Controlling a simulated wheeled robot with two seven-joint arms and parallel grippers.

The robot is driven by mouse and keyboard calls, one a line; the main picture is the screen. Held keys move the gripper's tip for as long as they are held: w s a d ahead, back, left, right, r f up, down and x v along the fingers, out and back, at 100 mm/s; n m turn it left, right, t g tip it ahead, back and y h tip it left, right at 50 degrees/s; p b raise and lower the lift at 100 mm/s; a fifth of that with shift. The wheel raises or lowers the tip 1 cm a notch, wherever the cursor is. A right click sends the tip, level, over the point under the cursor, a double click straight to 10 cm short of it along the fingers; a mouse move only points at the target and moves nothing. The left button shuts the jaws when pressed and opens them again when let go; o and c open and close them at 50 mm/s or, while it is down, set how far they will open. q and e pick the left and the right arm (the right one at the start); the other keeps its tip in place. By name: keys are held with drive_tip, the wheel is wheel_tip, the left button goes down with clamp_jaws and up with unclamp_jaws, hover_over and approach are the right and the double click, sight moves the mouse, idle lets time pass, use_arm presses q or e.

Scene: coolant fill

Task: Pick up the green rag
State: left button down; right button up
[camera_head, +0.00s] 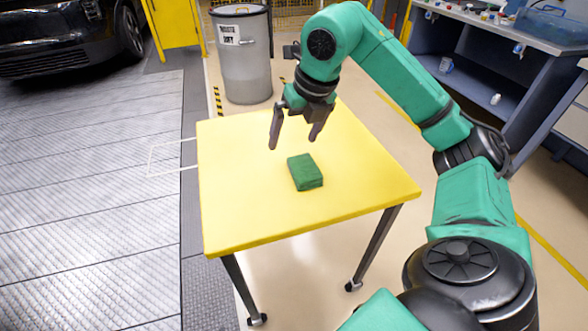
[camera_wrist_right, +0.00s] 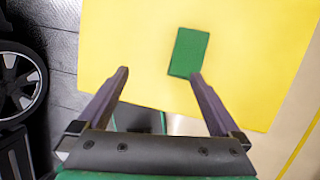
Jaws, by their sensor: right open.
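The green rag (camera_head: 305,172) is a folded block lying flat on the yellow table (camera_head: 250,215), a little right of the middle of its top. My right gripper (camera_head: 293,143) is open and empty above the table, pointing down, over the area behind the rag. In the right wrist view the rag (camera_wrist_right: 188,52) lies beyond the fingertips, near the right finger and not between the fingers. The right gripper (camera_wrist_right: 159,74) shows both fingers spread wide there. My left gripper is not in view.
A grey waste bin (camera_head: 243,60) stands behind the table. A blue workbench (camera_head: 500,60) with small items is at the back right. A black car (camera_head: 65,35) is at the back left. The rest of the tabletop is clear.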

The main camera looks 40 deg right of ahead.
drive_tip(key=m+h, duration=0.1)
drive_tip(key=h, duration=0.1)
approach(305, 168)
drive_tip(key=shift+g, duration=0.4)
drive_tip(key=x, duration=0.2)
drive_tip(key=b+x, duration=0.1)
drive_tip(key=x, duration=0.2)
drive_tip(key=b+x, duration=0.1)
drive_tip(key=x, duration=0.2)
drive_tip(key=shift+w, duration=0.4)
drive_tip(key=shift+w+f, duration=0.1)
drive_tip(key=shift+f, duration=0.2)
drive_tip(key=c, duration=1.1)
